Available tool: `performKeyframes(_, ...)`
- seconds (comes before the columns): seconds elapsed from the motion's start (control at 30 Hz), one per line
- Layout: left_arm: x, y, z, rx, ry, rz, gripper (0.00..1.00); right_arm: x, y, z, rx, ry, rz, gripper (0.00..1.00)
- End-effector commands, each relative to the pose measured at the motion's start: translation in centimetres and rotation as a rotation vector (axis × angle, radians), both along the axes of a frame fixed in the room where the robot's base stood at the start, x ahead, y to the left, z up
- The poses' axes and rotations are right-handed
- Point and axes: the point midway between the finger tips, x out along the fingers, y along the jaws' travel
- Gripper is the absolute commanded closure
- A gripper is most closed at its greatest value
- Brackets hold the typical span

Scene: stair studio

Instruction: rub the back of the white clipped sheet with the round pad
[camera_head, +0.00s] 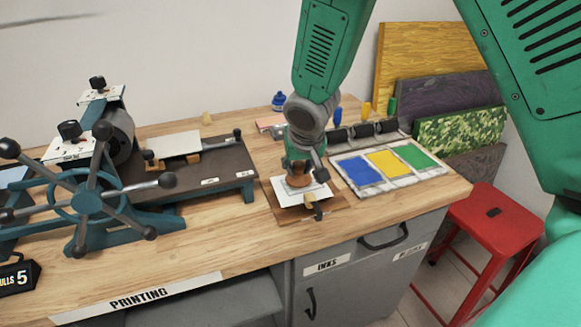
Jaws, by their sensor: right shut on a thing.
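The white sheet (288,199) lies on a brown board (338,213) near the front edge of the wooden bench. A small tan clip (310,199) with a dark part sits at the sheet's front right. My right gripper (301,168) points down over the sheet and is shut on the round pad (298,181), a brown disc. The pad is at the middle of the sheet; I cannot tell whether it presses on it. The gripper and pad hide part of the sheet. My left gripper is not in view.
A tray with blue, yellow and green ink slabs (384,165) lies close on the right, with black rollers (362,131) behind. A press with a spoked wheel (88,195) stands left. A red stool (490,215) stands off the bench's right end.

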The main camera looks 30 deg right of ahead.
Motion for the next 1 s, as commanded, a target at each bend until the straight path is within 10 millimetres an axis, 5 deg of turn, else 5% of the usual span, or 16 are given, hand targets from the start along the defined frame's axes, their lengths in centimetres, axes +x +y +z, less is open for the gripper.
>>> performKeyframes(1.0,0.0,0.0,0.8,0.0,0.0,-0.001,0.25,-0.9,-3.2,-0.2,-0.004,0.0,0.001,1.0)
